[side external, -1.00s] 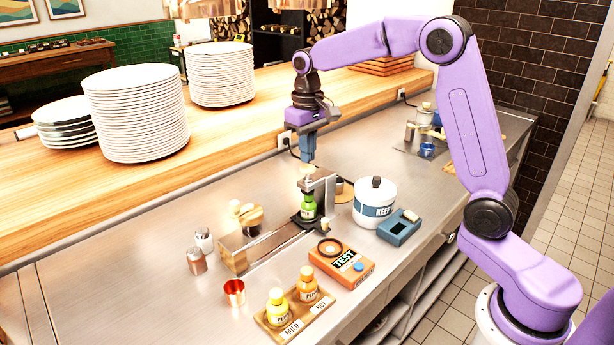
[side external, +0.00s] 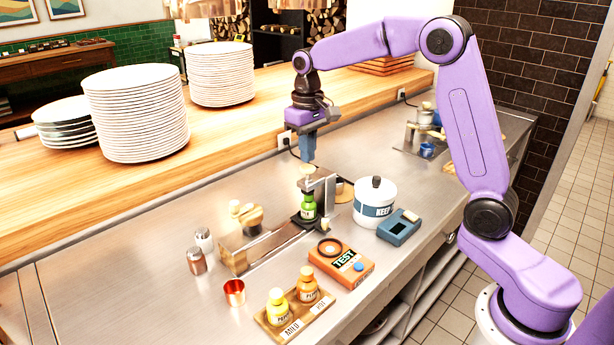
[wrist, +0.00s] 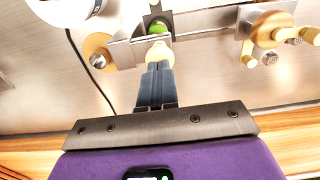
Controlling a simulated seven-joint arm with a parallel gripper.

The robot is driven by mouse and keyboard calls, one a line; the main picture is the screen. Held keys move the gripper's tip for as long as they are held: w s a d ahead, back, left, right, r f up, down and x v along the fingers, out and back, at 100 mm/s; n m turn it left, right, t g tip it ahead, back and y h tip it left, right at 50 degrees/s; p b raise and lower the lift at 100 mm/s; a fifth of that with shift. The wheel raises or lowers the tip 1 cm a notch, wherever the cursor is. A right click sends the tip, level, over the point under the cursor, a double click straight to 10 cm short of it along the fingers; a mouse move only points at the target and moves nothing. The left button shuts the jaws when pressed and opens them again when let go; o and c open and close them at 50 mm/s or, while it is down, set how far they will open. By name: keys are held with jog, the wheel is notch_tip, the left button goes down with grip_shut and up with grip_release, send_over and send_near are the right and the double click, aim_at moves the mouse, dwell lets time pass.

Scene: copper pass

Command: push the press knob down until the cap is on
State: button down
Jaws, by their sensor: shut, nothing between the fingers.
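The press (side external: 322,190) stands on the steel counter with a green bottle (side external: 308,208) upright beneath it. The round, pale press knob (side external: 306,169) is at its top, above the bottle; it also shows in the wrist view (wrist: 159,52). My gripper (side external: 308,158) is shut and empty, pointing down just above the knob. In the wrist view its fingertips (wrist: 158,66) lie together at the knob's edge. I cannot tell whether they touch it. The cap on the bottle is too small and too covered by the press to make out.
A white KEEP pot (side external: 375,203) and a blue device (side external: 398,227) stand right of the press. An orange TEST box (side external: 346,266), a board (side external: 272,325) with two bottles, a copper cup (side external: 234,292) and shakers (side external: 197,262) stand in front and left.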

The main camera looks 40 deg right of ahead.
jog(key=shift+f, duration=0.15)
dwell(0.4)
jog(key=shift+f, duration=1.25)
jog(key=shift+r, duration=1.4)
jog(key=shift+r, duration=2.55)
